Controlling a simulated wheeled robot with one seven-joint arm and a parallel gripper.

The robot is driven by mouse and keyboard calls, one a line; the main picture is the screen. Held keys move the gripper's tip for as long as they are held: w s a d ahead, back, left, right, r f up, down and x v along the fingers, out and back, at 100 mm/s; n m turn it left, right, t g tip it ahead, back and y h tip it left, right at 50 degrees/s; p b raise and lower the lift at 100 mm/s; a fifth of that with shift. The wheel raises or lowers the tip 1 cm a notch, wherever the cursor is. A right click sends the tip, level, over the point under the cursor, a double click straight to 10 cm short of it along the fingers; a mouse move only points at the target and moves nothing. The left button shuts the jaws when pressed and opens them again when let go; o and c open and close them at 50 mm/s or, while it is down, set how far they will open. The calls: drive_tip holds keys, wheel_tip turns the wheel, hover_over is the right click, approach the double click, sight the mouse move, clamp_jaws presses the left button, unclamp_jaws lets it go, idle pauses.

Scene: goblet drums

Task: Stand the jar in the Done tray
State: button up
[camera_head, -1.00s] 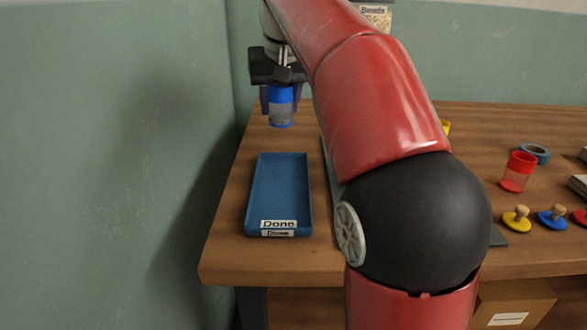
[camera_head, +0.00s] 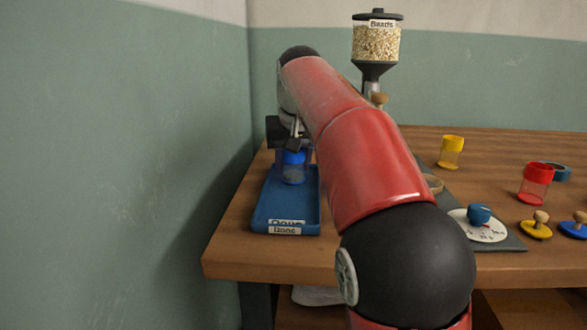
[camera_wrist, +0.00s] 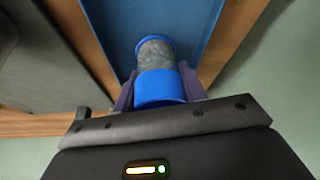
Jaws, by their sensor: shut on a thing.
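The jar (camera_head: 293,168) is clear with a blue band at its top and a blue bottom. My gripper (camera_head: 292,153) is shut on its upper part and holds it upright over the far half of the Done tray (camera_head: 283,213), a blue tray with a Done label at its near end. In the wrist view the jar (camera_wrist: 156,72) sits between the purple fingers of my gripper (camera_wrist: 158,92), with the blue tray (camera_wrist: 195,22) beyond it. I cannot tell whether the jar's bottom touches the tray floor.
A wall (camera_head: 170,150) rises close to the left of the table. A bead hopper (camera_head: 377,45) stands at the back. A yellow-topped jar (camera_head: 451,152), a red-topped jar (camera_head: 536,183), a scale (camera_head: 480,224) and knobbed lids (camera_head: 536,226) are to the right.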

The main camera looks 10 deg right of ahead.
drive_tip(key=o, duration=0.7)
drive_tip(key=shift+f, duration=0.1)
drive_tip(key=shift+c, duration=0.2)
drive_tip(key=o, duration=0.4)
drive_tip(key=shift+o, duration=0.2)
drive_tip(key=shift+r, duration=0.3)
drive_tip(key=p+v, duration=0.3)
drive_tip(key=v, duration=0.8)
drive_tip(key=shift+s+r+p, duration=0.15)
drive_tip(key=shift+r+p, duration=0.15)
drive_tip(key=shift+r, duration=0.1)
